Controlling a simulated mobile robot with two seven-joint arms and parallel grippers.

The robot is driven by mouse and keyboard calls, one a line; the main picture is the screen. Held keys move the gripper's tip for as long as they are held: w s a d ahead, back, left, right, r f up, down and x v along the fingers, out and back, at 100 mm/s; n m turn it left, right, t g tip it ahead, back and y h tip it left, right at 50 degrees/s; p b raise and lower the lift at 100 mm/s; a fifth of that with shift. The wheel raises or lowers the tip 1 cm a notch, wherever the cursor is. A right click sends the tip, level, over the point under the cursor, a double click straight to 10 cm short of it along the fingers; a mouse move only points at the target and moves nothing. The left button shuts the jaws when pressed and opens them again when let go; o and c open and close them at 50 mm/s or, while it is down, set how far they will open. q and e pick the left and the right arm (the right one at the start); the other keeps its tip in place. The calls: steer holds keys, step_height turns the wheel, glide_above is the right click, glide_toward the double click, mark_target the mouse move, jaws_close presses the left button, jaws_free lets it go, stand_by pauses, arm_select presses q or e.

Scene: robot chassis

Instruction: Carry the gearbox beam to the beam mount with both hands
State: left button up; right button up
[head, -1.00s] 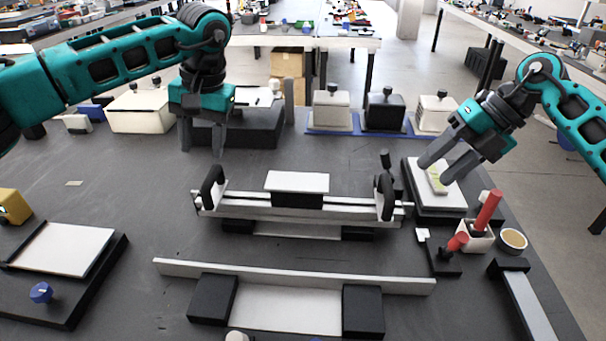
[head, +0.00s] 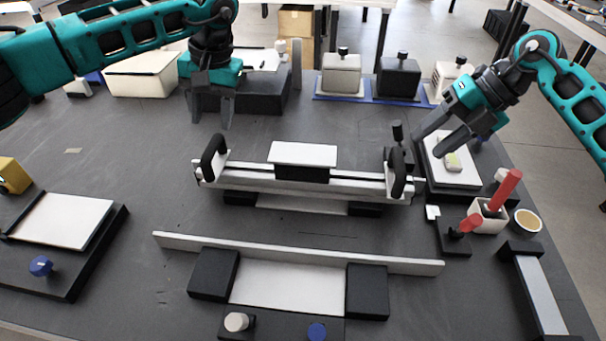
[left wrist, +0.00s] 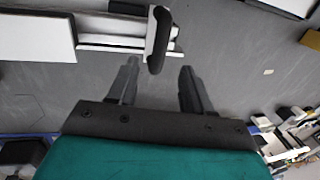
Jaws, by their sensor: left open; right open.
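The gearbox beam (head: 245,183) is a long grey bar with an upright black handle at each end and a white-topped block in its middle. It rests on low black supports at the table's centre. Its left handle (head: 212,157) also shows in the left wrist view (left wrist: 160,38), ahead of the fingers. In front stands what looks like the beam mount (head: 285,284), two black blocks with a white plate between and a long pale strip behind. My left gripper (head: 211,112) is open, pointing down behind the left handle, apart from it. My right gripper (head: 430,145) is open, beyond the right handle (head: 396,172), apart from it.
A black stand with a white pad (head: 455,172) lies under my right gripper. A red-handled tool in a white holder (head: 490,215) and a round cup (head: 526,222) stand at right. Lidded boxes (head: 341,73) line the back.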

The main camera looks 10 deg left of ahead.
mark_target(212, 143)
arm_select(q)
steer(key=f, duration=0.3)
steer(key=a+f, duration=0.1)
steer(key=f, duration=0.4)
steer(key=shift+a+f, duration=0.3)
steer(key=shift+a, duration=0.1)
arm_select(e)
steer(key=x, duration=0.8)
steer(key=shift+a+f, duration=0.2)
steer(key=shift+f, duration=0.15)
arm_select(q)
jaws_close()
arm_select(e)
jaws_close()
steer(key=shift+w, duration=0.1)
arm_select(q)
steer(key=shift+w+r, duration=0.2)
steer(key=shift+r, duration=0.15)
arm_select(e)
steer(key=shift+w+r, duration=0.15)
steer(key=shift+r, duration=0.25)
